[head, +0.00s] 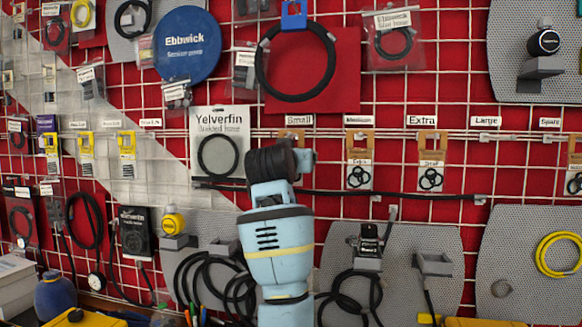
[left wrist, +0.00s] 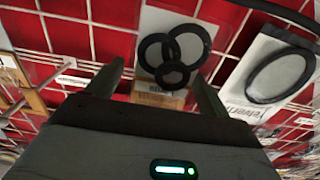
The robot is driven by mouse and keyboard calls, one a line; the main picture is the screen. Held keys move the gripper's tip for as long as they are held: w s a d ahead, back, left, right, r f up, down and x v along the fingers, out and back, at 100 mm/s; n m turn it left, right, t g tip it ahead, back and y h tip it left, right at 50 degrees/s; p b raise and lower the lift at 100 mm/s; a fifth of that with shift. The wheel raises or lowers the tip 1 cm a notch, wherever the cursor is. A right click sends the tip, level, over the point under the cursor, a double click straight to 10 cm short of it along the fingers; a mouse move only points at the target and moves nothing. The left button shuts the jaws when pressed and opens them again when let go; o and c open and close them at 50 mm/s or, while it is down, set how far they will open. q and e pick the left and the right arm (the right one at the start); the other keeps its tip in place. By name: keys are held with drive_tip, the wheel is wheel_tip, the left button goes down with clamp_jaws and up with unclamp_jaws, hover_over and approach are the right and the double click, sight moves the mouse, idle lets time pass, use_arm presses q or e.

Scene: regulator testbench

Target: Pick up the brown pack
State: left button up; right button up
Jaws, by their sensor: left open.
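The brown pack (left wrist: 160,97) hangs on the wire wall grid, a clear bag with a brown card and three black rings. In the left wrist view it is upside down and lies between the fingertips of my left gripper (left wrist: 158,74), which is open. No finger visibly touches it; the depth gap is hard to judge. In the head view my left gripper (head: 280,160) reaches toward the wall under the "Small" label (head: 299,120) and hides most of this pack. My right gripper is not in view.
The white Yelverfin hose pack (head: 220,150) hangs close to the left of my gripper. Similar brown packs hang to the right under Medium (head: 360,172) and Extra (head: 432,165). A large black hose ring (head: 296,95) hangs above; a long black hose (head: 400,193) runs across below.

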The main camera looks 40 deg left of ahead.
use_arm(q)
drive_tip(key=c, duration=1.1)
drive_tip(key=shift+o, duration=0.2)
drive_tip(key=r+v, duration=0.1)
drive_tip(key=v, duration=1.7)
drive_tip(key=shift+r, duration=0.3)
